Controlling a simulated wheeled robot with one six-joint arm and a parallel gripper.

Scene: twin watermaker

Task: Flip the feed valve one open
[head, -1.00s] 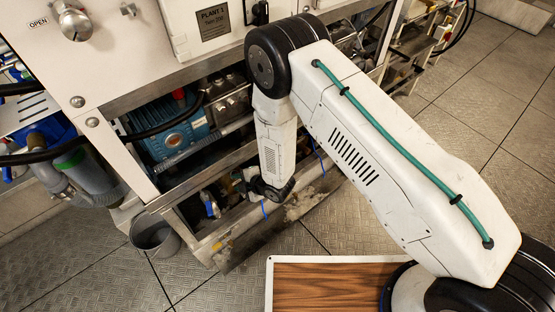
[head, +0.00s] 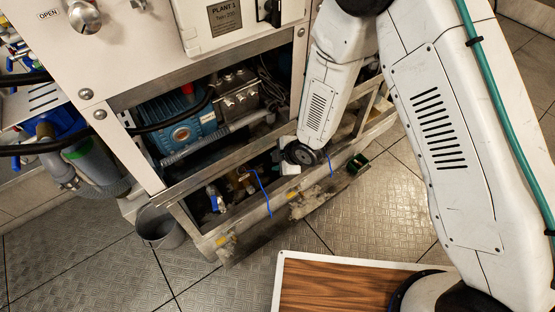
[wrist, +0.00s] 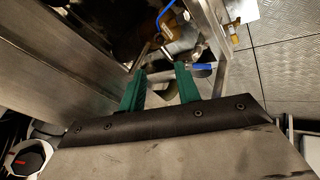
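Low in the metal frame, a valve with a blue handle (head: 213,198) sits at the left end, and brass fittings (head: 240,184) are to its right. I cannot tell which part is feed valve one. A blue-handled part (wrist: 201,69) shows beyond the right fingertip, and a thin blue loop (wrist: 166,14) is farther up. Contact cannot be told.
The frame's front rail (head: 285,203) runs below the pump (head: 180,128). A grey bucket (head: 158,228) stands on the floor at left. A wood-topped panel (head: 340,290) lies in front. The tiled floor between is clear. A metal wall (wrist: 55,60) is close at left in the wrist view.

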